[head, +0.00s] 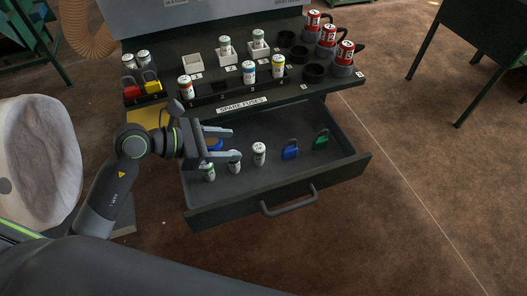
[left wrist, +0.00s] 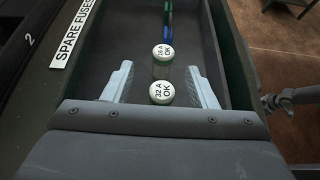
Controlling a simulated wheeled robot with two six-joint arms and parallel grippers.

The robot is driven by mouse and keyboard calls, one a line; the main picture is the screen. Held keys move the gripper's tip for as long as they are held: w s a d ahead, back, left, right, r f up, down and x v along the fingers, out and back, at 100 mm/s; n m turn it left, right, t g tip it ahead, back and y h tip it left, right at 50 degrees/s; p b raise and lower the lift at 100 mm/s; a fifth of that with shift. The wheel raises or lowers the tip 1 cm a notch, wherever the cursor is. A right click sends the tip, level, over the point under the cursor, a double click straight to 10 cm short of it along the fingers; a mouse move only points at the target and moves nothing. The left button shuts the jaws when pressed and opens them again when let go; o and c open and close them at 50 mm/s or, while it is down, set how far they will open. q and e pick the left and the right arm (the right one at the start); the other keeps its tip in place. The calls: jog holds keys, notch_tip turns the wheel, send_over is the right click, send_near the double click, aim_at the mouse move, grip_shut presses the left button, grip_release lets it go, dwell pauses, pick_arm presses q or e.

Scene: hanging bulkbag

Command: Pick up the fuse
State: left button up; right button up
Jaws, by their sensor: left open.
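An open drawer (head: 335,172) holds several white fuses with green bands. One fuse (head: 209,172) stands at the left, one (head: 235,161) stands near my fingers, and one (head: 259,153) stands further right. My left gripper (head: 240,146) is open over the drawer's left part. In the left wrist view, a fuse top marked "32 A OK" (left wrist: 161,93) shows between my two open fingers (left wrist: 160,68), with a gap on each side. A second fuse top (left wrist: 163,52) shows just beyond it. My right gripper is not in view.
A blue padlock (head: 290,150) and a green padlock (head: 321,140) stand to the right in the drawer. A "SPARE FUSES" label (head: 243,103) is on the bench edge above. Fuses stand in a rack (head: 207,99) on the bench. The drawer's front right is clear.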

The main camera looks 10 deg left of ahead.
aim_at(257, 147)
pick_arm(q)
jog(key=shift+s+p+x, duration=0.15)
jog(key=shift+p+x, duration=0.1)
jog(key=shift+x, duration=1.4)
jog(key=shift+s+p+x, duration=0.1)
jog(key=shift+p+x, duration=0.1)
jog(key=shift+x, duration=1.4)
jog(key=shift+d+f, duration=0.1)
jog(key=shift+f, duration=0.1)
jog(key=c, duration=1.1)
